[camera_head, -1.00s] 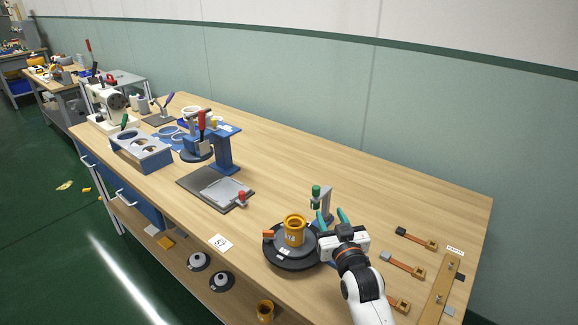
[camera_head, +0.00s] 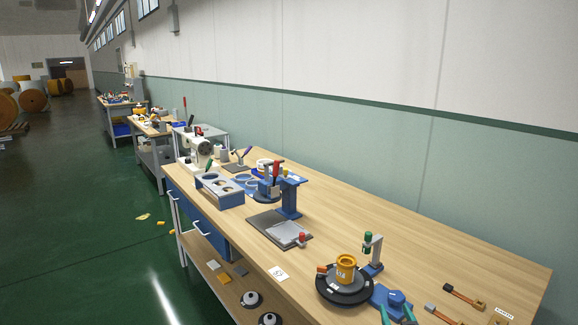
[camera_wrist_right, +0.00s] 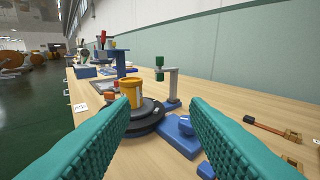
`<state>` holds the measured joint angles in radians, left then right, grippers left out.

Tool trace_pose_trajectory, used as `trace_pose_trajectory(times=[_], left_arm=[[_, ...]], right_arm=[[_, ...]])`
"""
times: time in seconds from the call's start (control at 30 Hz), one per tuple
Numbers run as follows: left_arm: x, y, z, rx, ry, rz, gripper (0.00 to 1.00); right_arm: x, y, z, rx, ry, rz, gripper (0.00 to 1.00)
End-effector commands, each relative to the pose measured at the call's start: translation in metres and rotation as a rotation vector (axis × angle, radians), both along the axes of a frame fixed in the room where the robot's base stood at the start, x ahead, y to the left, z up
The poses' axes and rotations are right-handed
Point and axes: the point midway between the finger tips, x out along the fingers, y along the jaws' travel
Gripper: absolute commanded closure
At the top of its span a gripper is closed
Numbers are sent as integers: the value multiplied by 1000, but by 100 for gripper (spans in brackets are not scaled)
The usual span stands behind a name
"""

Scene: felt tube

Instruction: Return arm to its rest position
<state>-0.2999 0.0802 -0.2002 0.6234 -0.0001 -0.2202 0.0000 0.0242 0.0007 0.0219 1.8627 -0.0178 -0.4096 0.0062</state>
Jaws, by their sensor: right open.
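My right gripper (camera_head: 396,317) shows only as teal fingertips at the bottom edge of the head view. In the right wrist view its two ribbed teal fingers (camera_wrist_right: 160,115) are spread wide with nothing between them. Ahead of the fingers, apart from them, an orange cup-like part (camera_head: 346,268) stands upright on a black round turntable (camera_head: 328,293). The same orange part shows in the right wrist view (camera_wrist_right: 131,92). The rest of my right arm is out of frame. My left gripper is in neither view.
A blue base (camera_head: 391,299) and a post with a green knob (camera_head: 370,246) stand beside the turntable. A grey plate (camera_head: 270,226), blue press (camera_head: 289,197) and blue rack (camera_head: 220,192) lie farther back. Orange-brown strap tools (camera_head: 463,296) lie at right. The wall side of the bench is clear.

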Motion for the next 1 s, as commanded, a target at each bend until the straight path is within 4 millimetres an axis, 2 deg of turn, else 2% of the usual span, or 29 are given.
trace_pose_trajectory(times=[0.17, 0.37, 0.47, 0.7, 1.0], left_arm=[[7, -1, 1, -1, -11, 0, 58], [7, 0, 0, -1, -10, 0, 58], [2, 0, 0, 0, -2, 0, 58], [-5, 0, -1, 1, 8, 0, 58], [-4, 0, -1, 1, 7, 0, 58]], right_arm=[[-24, 4, -23, -9, 117, 14, 58], [-69, 11, -58, -27, 312, 36, 58], [-101, 15, -76, -36, 436, 50, 58], [-194, 24, -110, -64, 753, 89, 58], [-288, 30, -122, -91, 1047, 128, 58]])
